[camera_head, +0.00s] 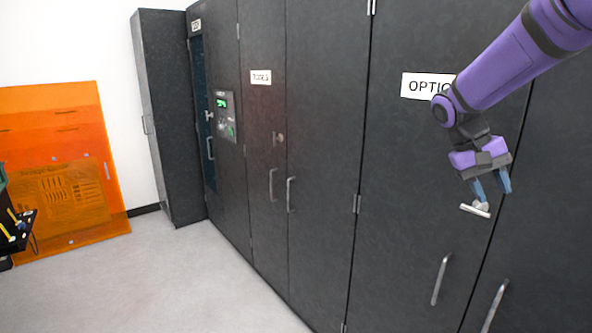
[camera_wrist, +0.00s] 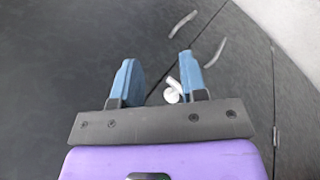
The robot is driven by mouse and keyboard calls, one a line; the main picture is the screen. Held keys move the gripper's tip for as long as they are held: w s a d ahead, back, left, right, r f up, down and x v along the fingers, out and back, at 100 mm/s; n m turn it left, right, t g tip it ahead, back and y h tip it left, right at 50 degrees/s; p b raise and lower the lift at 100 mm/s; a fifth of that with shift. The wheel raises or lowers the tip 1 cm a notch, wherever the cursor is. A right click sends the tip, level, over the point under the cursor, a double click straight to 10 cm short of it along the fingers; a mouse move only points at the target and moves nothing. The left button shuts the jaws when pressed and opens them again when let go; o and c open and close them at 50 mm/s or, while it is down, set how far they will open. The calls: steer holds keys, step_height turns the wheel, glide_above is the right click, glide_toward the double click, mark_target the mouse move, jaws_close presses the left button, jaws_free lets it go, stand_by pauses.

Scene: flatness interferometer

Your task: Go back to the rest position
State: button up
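My gripper (camera_head: 491,190) is at the right of the head view, in front of the dark cabinet door labelled OPTIC (camera_head: 425,86); the label's right end is hidden by my arm. Its two blue fingers stand apart. A pale T-shaped turn handle (camera_head: 477,209) on that door shows just below the fingertips. In the wrist view my gripper (camera_wrist: 157,62) is open, and the turn handle (camera_wrist: 172,94) appears in the gap, close to the right finger. I cannot tell whether they touch.
A row of dark cabinets (camera_head: 325,150) runs along the wall, with bar handles such as this one (camera_head: 440,280). A small panel with a green display (camera_head: 222,103) is on one cabinet. An orange translucent panel (camera_head: 90,150) stands at left. The grey floor (camera_head: 170,285) between is clear.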

steer(key=s+a+r+n+t+y, duration=0.1)
steer(key=s+a+t, duration=0.3)
steer(key=s, duration=0.7)
steer(key=s+a+r+n+t+y, duration=0.2)
steer(key=s+a+t+y, duration=0.2)
steer(key=s, duration=0.7)
steer(key=shift+s+a+r+t, duration=0.15)
steer(key=shift+s+r+t, duration=0.2)
steer(key=shift+s+t, duration=0.05)
